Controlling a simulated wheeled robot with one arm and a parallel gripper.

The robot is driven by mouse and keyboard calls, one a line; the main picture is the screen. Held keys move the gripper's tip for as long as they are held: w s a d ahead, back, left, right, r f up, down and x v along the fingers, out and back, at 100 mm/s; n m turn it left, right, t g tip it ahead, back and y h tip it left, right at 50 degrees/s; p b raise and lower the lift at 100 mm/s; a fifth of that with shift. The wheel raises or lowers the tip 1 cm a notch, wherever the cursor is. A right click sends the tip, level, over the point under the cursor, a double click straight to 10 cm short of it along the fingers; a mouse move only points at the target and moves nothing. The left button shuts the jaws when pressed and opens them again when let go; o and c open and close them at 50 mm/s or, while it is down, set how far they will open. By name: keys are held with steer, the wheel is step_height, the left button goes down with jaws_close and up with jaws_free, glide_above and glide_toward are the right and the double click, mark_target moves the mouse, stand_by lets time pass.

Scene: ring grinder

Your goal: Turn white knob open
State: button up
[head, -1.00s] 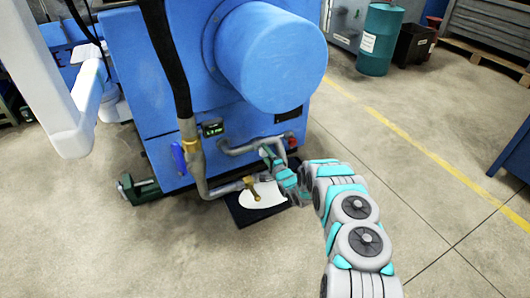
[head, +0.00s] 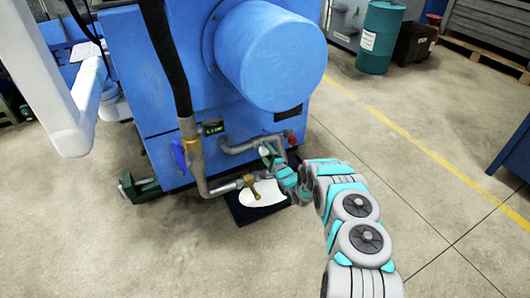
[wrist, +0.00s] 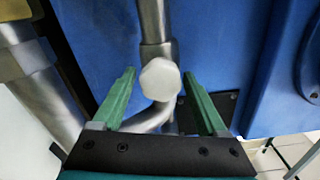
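The white knob (wrist: 160,79) is a faceted, rounded cap on a grey metal pipe (wrist: 152,22), seen near the middle of the wrist view. My gripper (wrist: 158,73) is open, with one green finger on each side of the knob. Gaps show between the knob and both fingers, so neither appears to touch it. In the head view my gripper (head: 268,155) is low at the front of the blue machine (head: 235,125), by the pipes. The knob is too small and partly covered there to make out well.
A bent pipe with a brass valve (head: 252,187) runs left of my gripper. Below is a black tray (head: 240,212) with a white patch in it. Open floor lies in front.

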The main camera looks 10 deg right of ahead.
steer(key=shift+o, duration=0.7)
steer(key=shift+s, duration=0.1)
steer(key=v, duration=0.7)
steer(key=shift+s, duration=0.3)
